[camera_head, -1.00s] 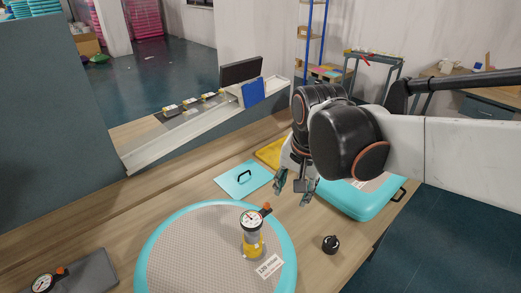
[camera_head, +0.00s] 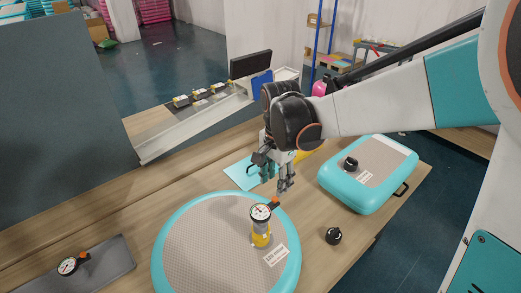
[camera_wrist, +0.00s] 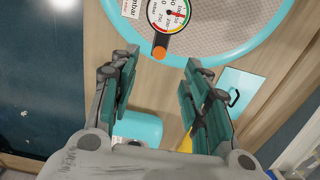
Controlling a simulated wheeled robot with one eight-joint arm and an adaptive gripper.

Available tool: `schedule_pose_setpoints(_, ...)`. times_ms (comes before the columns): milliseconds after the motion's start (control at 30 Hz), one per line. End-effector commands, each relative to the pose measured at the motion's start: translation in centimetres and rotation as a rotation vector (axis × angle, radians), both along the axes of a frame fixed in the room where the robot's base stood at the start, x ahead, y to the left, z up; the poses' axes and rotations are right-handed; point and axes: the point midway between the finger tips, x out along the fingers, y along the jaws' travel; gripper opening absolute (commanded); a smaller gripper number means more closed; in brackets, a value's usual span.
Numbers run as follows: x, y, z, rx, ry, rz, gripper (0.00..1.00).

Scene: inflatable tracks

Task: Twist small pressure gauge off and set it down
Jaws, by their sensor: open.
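The small pressure gauge (camera_head: 261,211), with a white dial and an orange tip, sits on top of a yellow-and-grey fitting (camera_head: 261,237) on the round teal inflatable (camera_head: 174,225). My gripper (camera_head: 275,187) is open and empty, above the table just behind the gauge and apart from it. In the wrist view the gauge dial (camera_wrist: 169,13) is at the top edge, partly cut off, with its orange tip pointing toward the space between my open fingers (camera_wrist: 155,88). A second gauge (camera_head: 68,266) lies on a dark grey pad at the lower left.
A teal rectangular inflatable (camera_head: 345,195) with a black cap stands at the right. Another black cap (camera_head: 333,236) sits on the table right of the round inflatable. A light-blue panel with a handle (camera_wrist: 227,95) lies near my gripper. The dark grey pad (camera_head: 112,262) has bare room.

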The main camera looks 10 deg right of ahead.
Motion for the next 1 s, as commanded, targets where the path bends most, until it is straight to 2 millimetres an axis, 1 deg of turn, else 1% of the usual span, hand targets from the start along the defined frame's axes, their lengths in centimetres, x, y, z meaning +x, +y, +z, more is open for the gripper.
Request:
schedule_pose_setpoints(33, 0.0, 0.0, -1.1, 0.000, 0.000, 0.000, 0.43)
schedule_pose_setpoints(300, 0.0, 0.0, -5.9, 0.001, -0.001, 0.000, 0.43)
schedule_pose_setpoints(500, 0.0, 0.0, -8.8, 0.001, -0.001, 0.000, 0.43)
schedule_pose_setpoints(700, -0.1, 0.0, -10.1, 0.001, -0.001, 0.000, 0.43)
schedule_pose_setpoints(1000, -0.1, 0.0, -10.3, 0.001, -0.001, 0.000, 0.43)
